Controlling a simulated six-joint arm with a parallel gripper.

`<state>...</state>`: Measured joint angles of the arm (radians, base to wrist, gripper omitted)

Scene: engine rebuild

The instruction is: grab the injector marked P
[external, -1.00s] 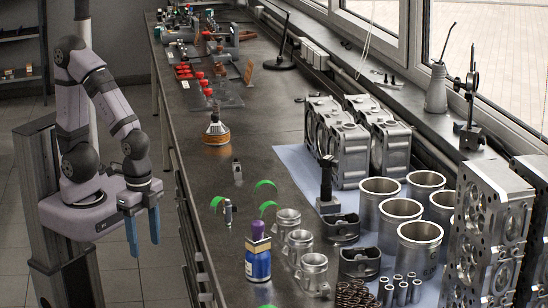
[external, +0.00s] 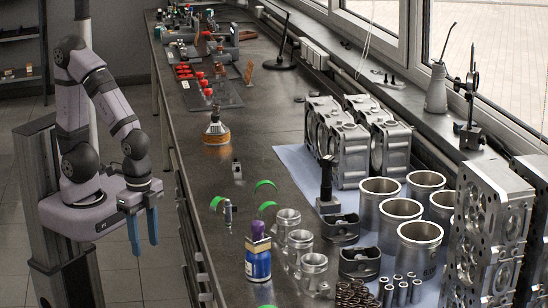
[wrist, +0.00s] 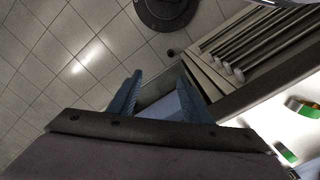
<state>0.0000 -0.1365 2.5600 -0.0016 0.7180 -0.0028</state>
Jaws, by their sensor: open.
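Two small metal injector-like parts stand on the dark bench in the external view: one (external: 228,213) beside the green arcs, the other (external: 237,170) farther back. Any letter on them is too small to read, so I cannot tell which is marked P. My gripper (external: 144,235) hangs off the bench's left side, over the floor, fingers pointing down. It is open and empty. In the wrist view its two blue fingers (wrist: 160,100) stand apart with floor and cabinet behind them. No injector is clearly visible there.
Green arcs (external: 265,184) lie around the nearer part. A blue bottle (external: 258,262), pistons (external: 288,222) and cylinder liners (external: 380,200) stand to the right. An amber-based flask (external: 216,133) is behind. The bench's left edge (external: 183,190) lies between my gripper and these parts.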

